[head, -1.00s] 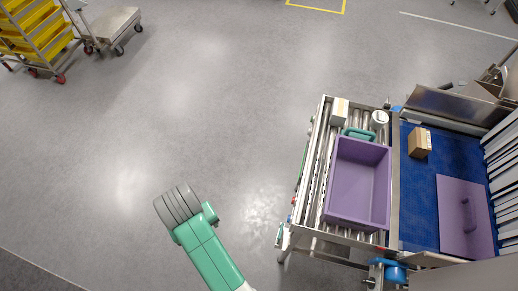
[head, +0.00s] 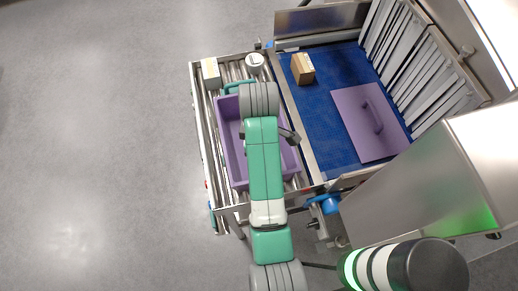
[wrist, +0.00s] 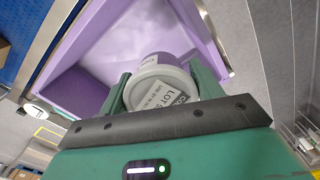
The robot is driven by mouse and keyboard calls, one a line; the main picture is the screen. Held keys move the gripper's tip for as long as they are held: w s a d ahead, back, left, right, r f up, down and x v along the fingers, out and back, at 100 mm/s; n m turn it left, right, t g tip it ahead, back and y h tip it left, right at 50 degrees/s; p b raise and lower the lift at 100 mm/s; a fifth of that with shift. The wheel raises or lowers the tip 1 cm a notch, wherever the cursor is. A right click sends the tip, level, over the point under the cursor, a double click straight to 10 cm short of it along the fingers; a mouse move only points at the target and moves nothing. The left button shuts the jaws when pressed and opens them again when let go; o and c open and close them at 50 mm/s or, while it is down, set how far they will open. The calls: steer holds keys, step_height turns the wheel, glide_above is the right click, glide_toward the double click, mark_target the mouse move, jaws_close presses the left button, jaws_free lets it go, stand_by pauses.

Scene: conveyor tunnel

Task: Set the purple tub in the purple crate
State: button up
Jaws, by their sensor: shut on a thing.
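The purple crate (head: 229,140) sits on the roller section, largely covered by my arm in the head view. Its purple wall (wrist: 75,97) and floor also fill much of the wrist view. The purple tub (wrist: 158,64) has a pale lid with a printed label. My gripper (wrist: 160,88) is shut on the tub, with one green finger on each side of it. The tub is in front of the crate's inside in the wrist view; its height above the floor is unclear. The tub and my fingertips are hidden in the head view.
On the blue belt (head: 322,113) at right lie a brown carton (head: 302,69) and a purple lid-like panel (head: 369,122) with a handle.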

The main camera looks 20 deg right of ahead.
steer(key=shift+d, duration=0.25)
step_height(320, 180, down, 10)
steer(key=shift+p, duration=0.35)
steer(key=shift+f, duration=0.6)
steer(key=o, duration=1.1)
step_height(320, 180, up, 13)
steer(key=shift+r+p, duration=0.15)
steer(key=shift+p, duration=0.35)
